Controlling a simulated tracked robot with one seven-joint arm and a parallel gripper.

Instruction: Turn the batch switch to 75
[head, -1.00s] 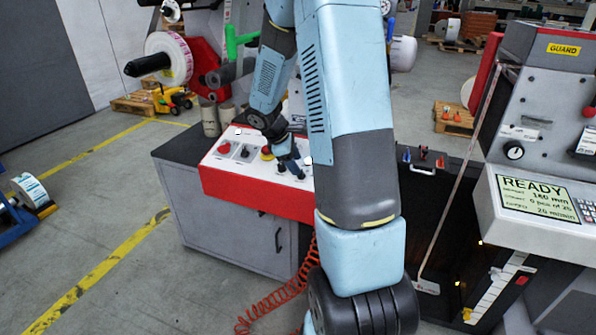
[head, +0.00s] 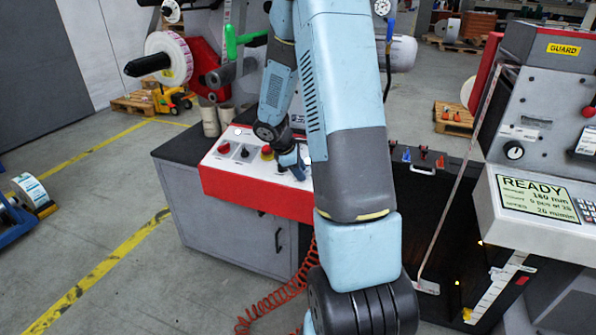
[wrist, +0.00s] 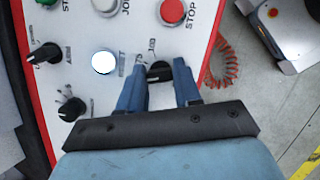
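My gripper (wrist: 160,68) shows two blue fingers in the wrist view, standing apart with a gap between them. A black knob (wrist: 159,72) on the white panel lies in that gap, spanning most of it; small marks around it are too blurred to read, so I cannot tell its setting. Whether the fingers touch it is unclear. Two more black knobs, an upper one (wrist: 45,53) and a lower one (wrist: 70,109), sit at the left. In the head view my gripper (head: 295,165) is low over the right part of the red-edged control box (head: 250,188), partly behind my arm.
A lit white button (wrist: 103,62) sits left of my fingers. The red STOP button (wrist: 172,11) is just beyond them. A coiled red hose (head: 275,303) hangs in front of the cabinet. A machine display (head: 537,197) at right reads READY.

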